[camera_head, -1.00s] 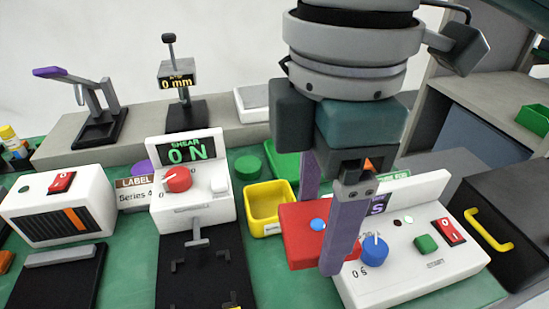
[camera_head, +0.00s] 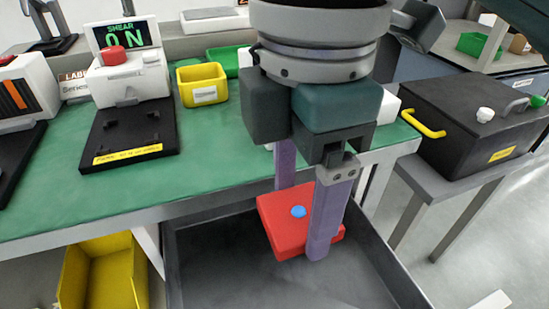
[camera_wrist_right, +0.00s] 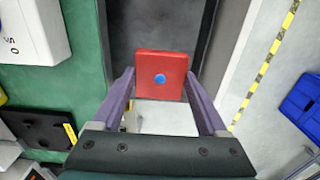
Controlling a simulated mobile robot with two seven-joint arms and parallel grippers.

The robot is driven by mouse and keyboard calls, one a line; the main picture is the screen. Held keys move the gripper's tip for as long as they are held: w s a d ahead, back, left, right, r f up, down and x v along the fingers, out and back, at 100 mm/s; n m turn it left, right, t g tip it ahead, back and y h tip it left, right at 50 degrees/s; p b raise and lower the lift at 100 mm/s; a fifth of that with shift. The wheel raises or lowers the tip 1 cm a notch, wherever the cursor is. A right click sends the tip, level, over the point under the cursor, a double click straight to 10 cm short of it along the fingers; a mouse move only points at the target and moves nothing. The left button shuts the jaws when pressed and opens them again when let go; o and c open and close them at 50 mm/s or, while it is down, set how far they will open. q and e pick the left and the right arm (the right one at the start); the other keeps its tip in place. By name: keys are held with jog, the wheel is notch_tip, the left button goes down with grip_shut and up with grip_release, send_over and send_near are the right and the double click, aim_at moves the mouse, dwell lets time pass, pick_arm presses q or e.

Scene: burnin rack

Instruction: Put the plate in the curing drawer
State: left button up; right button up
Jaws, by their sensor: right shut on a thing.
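The plate is a red square block (camera_head: 280,232) with a blue dot on top. My right gripper (camera_head: 302,218) is shut on it, one purple finger on each side, and holds it level over the drawer. The wrist view also shows the plate (camera_wrist_right: 160,90) between the fingers. The curing drawer (camera_head: 215,262) is a pulled-out dark grey tray below the bench edge, its floor bare where it shows. The plate's height above that floor is hard to tell. My left gripper is not in view.
The green bench top (camera_head: 60,205) borders the drawer at the back left. A black box with a yellow handle (camera_head: 470,125) stands on a side table at right. A yellow bin (camera_head: 105,275) sits below the bench at left.

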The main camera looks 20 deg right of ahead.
jog(key=b, duration=0.6)
send_over(289, 300)
notch_tip(289, 300, down, 16)
jog(key=shift+f, duration=0.1)
notch_tip(289, 300, down, 4)
jog(key=shift+f+b, duration=0.1)
jog(key=shift+b, duration=1.1)
jog(key=o, duration=1.2)
jog(key=shift+o, duration=0.2)
notch_tip(289, 300, up, 12)
jog(key=p, duration=0.5)
jog(key=shift+p, duration=0.3)
